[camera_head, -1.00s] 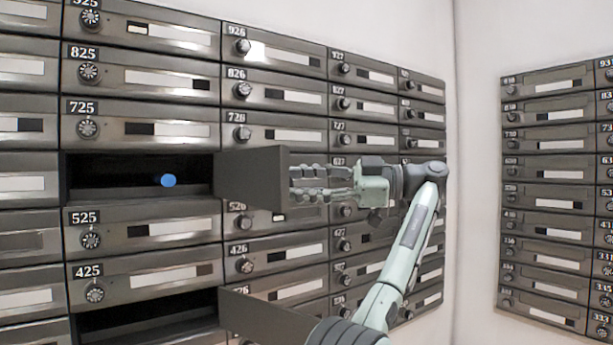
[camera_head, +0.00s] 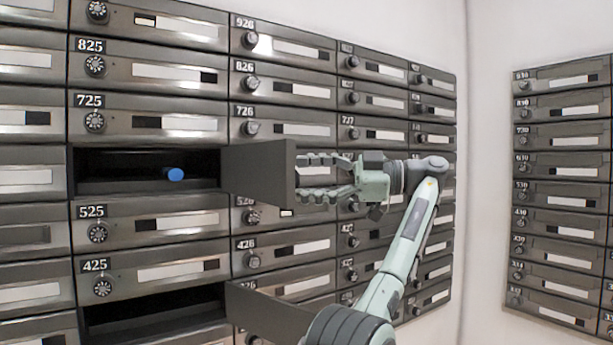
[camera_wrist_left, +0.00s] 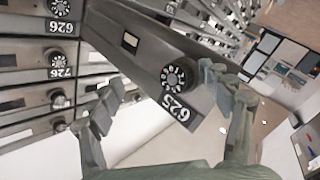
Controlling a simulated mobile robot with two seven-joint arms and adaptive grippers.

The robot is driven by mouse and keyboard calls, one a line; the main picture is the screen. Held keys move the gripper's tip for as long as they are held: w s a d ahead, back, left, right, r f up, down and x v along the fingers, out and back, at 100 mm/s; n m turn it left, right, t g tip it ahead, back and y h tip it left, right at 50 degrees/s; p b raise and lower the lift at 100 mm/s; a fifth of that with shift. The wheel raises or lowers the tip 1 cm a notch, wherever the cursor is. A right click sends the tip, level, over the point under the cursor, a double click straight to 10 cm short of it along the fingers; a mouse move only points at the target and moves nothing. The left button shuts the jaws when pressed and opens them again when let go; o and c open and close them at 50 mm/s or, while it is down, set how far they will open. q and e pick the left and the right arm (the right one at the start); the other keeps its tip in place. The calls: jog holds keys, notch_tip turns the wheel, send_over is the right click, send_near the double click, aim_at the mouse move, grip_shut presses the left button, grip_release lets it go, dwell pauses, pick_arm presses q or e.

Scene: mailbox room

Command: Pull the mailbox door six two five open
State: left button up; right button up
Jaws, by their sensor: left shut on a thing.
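Mailbox door 625 (camera_head: 258,172) stands swung far out from its hinge on the right of its compartment (camera_head: 110,172). The open compartment is dark inside and holds a blue round object (camera_head: 175,174). In the left wrist view, the door (camera_wrist_left: 150,60) shows its 625 label and round dial near its free end. My left gripper (camera_head: 312,177) is at that free end. In the left wrist view, the gripper's fingers (camera_wrist_left: 160,98) lie on either side of the door, shut on it. Contact points are partly hidden. My right gripper is out of view.
A lower door (camera_head: 262,312) also stands open below box 425, beneath my left arm. Closed mailboxes surround both openings. Another bank of mailboxes (camera_head: 562,190) is on the right wall, with bare wall between the banks.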

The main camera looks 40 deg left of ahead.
pick_arm(q)
jog(key=shift+w+a+r, duration=0.1)
jog(key=shift+r, duration=0.05)
notch_tip(320, 180, up, 10)
dwell(0.6)
jog(key=shift+c, duration=0.2)
